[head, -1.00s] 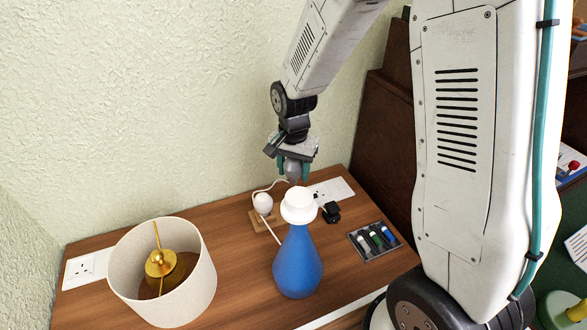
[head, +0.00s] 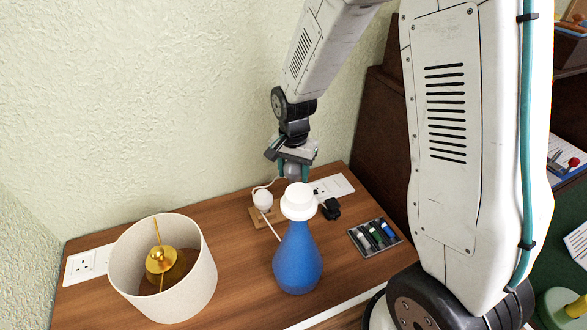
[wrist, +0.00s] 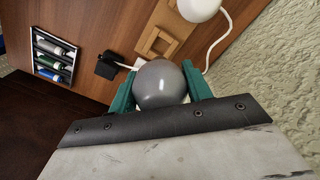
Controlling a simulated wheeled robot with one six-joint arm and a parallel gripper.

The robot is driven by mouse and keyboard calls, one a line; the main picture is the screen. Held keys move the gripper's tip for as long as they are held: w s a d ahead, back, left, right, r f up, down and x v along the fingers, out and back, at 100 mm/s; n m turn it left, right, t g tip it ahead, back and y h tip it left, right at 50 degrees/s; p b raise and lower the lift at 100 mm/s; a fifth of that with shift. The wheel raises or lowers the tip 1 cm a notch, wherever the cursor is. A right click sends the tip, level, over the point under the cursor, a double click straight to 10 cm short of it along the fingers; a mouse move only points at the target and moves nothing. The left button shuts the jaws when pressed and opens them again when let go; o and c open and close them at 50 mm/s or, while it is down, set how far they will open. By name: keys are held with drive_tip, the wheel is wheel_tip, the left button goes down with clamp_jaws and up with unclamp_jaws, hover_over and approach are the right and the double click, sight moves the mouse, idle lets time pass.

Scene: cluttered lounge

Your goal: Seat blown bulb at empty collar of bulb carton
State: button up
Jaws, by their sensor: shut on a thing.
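My gripper (wrist: 162,90) is shut on the blown bulb (wrist: 160,84), a grey, glossy globe between its two green fingers. In the head view, the bulb (head: 292,170) hangs under my gripper (head: 294,166), above the back of the wooden top and behind the blue vase. The bulb carton looks like a small tan wooden piece (wrist: 145,42). Its empty square collar (wrist: 160,43) lies just beyond the held bulb in the wrist view, apart from it in the picture. A white bulb (wrist: 198,8) stands at its other end. In the head view the vase partly hides the carton (head: 256,218).
A blue vase (head: 297,262) with a white top stands in front of my gripper. A black plug (head: 331,208), a tray of small tubes (head: 358,242) and a drum lampshade (head: 196,285) are around. White cords run by the carton. The textured wall (head: 150,100) is close behind.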

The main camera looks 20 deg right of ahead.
drive_tip(key=shift+f, duration=3.95)
drive_tip(key=o, duration=1)
wheel_tip(320, 180, up, 8)
drive_tip(key=shift+f, duration=0.15)
drive_tip(key=s+d+r+n, duration=0.1)
drive_tip(key=s+r+n, duration=0.2)
drive_tip(key=s+r, duration=0.4)
drive_tip(key=s+d+r+n+t, duration=0.1)
drive_tip(key=s+r+n, duration=0.2)
drive_tip(key=s+r, duration=0.5)
drive_tip(key=s+d+r+n, duration=0.1)
drive_tip(key=s+r+n, duration=0.2)
drive_tip(key=s+r, duration=0.5)
drive_tip(key=shift+s+r, duration=0.15)
drive_tip(key=shift+s, duration=0.6)
drive_tip(key=shift+s+r, duration=0.1)
drive_tip(key=shift+s, duration=0.65)
